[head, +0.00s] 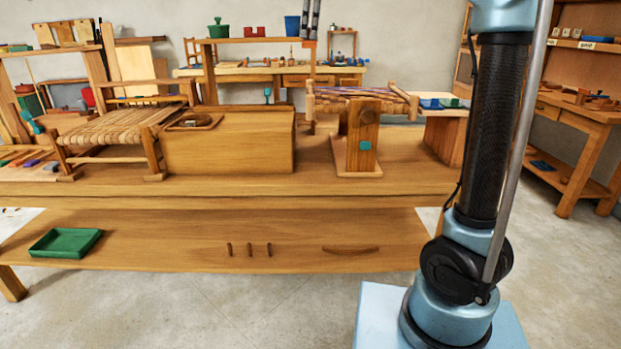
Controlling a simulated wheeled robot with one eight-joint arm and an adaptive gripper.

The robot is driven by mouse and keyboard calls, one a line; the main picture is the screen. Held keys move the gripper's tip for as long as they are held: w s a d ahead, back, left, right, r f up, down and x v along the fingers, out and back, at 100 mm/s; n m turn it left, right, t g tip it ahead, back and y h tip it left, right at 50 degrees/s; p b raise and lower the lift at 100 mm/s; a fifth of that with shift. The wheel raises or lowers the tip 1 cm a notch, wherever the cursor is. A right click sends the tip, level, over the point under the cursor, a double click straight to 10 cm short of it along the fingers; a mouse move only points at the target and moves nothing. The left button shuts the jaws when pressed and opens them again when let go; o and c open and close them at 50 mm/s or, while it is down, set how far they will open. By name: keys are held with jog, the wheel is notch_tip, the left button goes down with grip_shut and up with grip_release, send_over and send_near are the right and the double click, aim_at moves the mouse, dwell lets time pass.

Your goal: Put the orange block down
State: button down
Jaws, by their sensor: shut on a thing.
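My gripper (310,35) reaches down from the top edge of the head view as two thin dark fingers. It is shut on a small orange block (309,44), of which only a little shows below the fingertips. The block is at the right end of a raised wooden shelf (270,40) above the workbench. I cannot tell whether it touches the shelf. The upper part of the gripper is out of view.
The shelf holds a green pot (219,30), a blue pot (292,26) and small red blocks (254,32). Below, the workbench (230,183) carries a woven seat (115,128), a wooden box (230,150) and an upright wooden stand (361,140). A green tray (66,243) lies on the lower shelf.

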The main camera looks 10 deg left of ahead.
notch_tip(320, 180, down, 43)
jog(key=shift+d, duration=0.1)
dwell(0.7)
jog(key=c, duration=1.9)
grip_release()
jog(key=shift+f, duration=0.1)
jog(key=o, duration=0.3)
